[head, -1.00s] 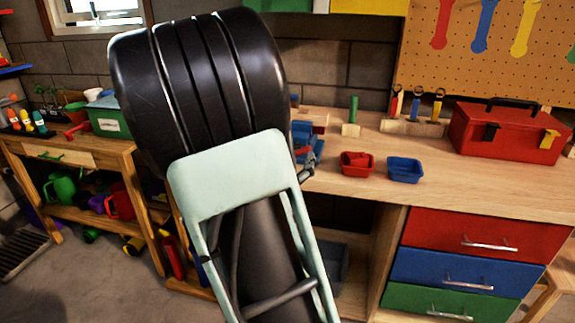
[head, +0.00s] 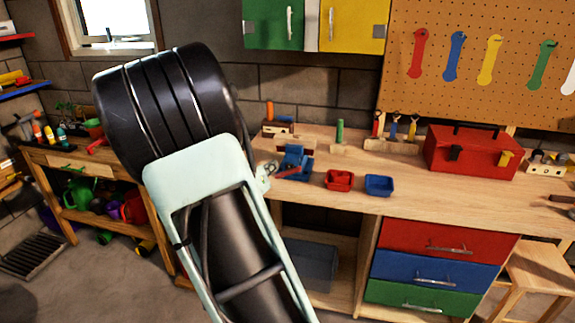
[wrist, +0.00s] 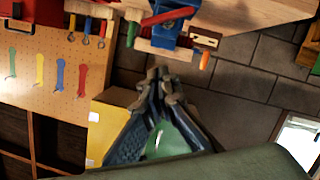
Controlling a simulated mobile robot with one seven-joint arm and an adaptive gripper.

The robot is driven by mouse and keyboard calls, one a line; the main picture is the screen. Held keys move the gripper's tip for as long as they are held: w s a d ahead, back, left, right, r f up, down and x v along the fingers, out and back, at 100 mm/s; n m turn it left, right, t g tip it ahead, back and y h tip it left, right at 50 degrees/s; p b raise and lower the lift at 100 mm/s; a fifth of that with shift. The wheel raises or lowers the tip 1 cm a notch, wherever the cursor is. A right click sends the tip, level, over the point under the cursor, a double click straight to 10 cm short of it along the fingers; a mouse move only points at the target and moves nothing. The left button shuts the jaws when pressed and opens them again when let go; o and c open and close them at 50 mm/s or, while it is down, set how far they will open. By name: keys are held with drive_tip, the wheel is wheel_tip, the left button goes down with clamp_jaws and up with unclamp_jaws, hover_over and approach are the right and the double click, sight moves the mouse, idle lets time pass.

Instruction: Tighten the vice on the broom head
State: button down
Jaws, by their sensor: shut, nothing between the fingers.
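The blue vice (head: 293,160) stands on the workbench near its left end, just right of my arm in the head view. A red bar shows at its front. In the wrist view the vice (wrist: 172,28) is at the top, beyond my fingertips. My gripper (wrist: 160,82) is shut and empty, with a gap between its tips and the vice. In the head view my arm hides most of the gripper. I cannot clearly make out the broom head; a pale wooden piece shows by the vice in the wrist view.
A red bin (head: 339,180) and a blue bin (head: 379,185) sit right of the vice. A wooden block (head: 278,128) with an orange peg stands behind it. A red toolbox (head: 470,152) is farther right. Bare workbench (head: 430,205) lies along the front.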

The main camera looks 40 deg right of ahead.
hover_over(291, 170)
drive_tip(key=s+a, duration=0.1)
drive_tip(key=a, duration=0.3)
wheel_tip(291, 170, down, 2)
drive_tip(key=f, duration=0.1)
drive_tip(key=d+f, duration=0.1)
drive_tip(key=s+f+b, duration=0.1)
drive_tip(key=f, duration=0.1)
drive_tip(key=shift+d, duration=0.4)
drive_tip(key=shift+r, duration=0.1)
drive_tip(key=shift+s+d+f+m+y+b, duration=0.15)
drive_tip(key=shift+s+f+m+y+b, duration=0.15)
drive_tip(key=shift+m+b, duration=0.85)
